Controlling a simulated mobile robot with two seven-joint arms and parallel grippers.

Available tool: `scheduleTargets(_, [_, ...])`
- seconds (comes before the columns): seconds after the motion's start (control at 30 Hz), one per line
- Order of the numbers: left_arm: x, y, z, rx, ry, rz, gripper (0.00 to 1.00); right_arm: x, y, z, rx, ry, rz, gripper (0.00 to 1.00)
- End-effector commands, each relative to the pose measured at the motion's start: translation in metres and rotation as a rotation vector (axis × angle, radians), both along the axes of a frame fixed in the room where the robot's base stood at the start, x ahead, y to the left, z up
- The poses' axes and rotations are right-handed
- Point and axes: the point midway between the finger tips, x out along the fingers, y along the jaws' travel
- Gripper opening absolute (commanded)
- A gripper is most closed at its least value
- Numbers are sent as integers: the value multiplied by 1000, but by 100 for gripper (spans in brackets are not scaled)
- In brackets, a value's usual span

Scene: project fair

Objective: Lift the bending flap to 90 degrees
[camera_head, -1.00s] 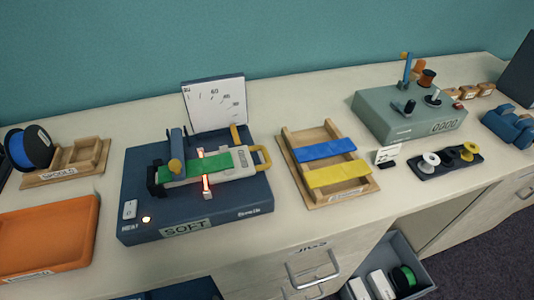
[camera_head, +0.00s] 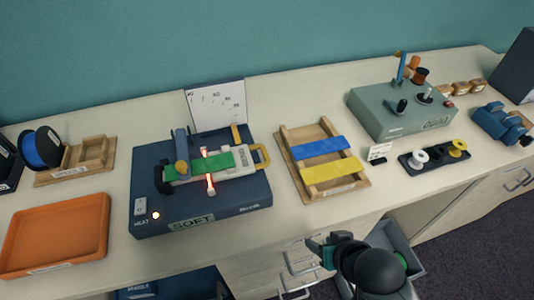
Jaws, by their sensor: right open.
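The bending machine (camera_head: 245,195) is a dark blue base labelled SOFT, with a glowing heater bar (camera_head: 210,184) across it. A white angle card (camera_head: 216,106) stands behind. My right gripper (camera_head: 326,250) is at the bottom, in front of the counter and well short of the flap, apart from everything. It is open and seems empty; its fingers are partly hidden. My left gripper is not in view.
A wooden tray (camera_head: 290,167) with blue and yellow strips lies right of the machine. An orange tray (camera_head: 103,223) and a blue spool (camera_head: 41,148) are at left. A grey winder box (camera_head: 385,123) stands at right. Drawer handles (camera_head: 297,268) face the front.

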Motion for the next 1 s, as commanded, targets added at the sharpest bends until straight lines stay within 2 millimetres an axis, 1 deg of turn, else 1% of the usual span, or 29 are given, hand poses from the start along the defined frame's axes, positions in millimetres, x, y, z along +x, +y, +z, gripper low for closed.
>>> scheduleTargets(0.1, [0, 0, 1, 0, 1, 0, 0, 18, 10, 6, 85, -76, -19, 48])
scheduleTargets(0.27, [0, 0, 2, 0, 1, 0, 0, 40, 24, 17, 229, -174, -48, 48])
scheduleTargets(0.37, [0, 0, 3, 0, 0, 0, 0, 54, 32, 27, 349, -234, -69, 48])
scheduleTargets(0.5, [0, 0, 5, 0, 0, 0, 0, 70, 39, 45, 552, -304, -104, 48])
scheduleTargets(0.6, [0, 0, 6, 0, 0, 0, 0, 78, 38, 57, 687, -335, -129, 48])
scheduleTargets(0.73, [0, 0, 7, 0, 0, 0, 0, 83, 35, 70, 820, -355, -152, 48])
scheduleTargets(0.87, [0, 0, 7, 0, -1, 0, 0, 86, 33, 77, 891, -363, -164, 48])
scheduleTargets(1.0, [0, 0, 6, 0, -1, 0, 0, 91, 35, 78, 911, -365, -168, 48])
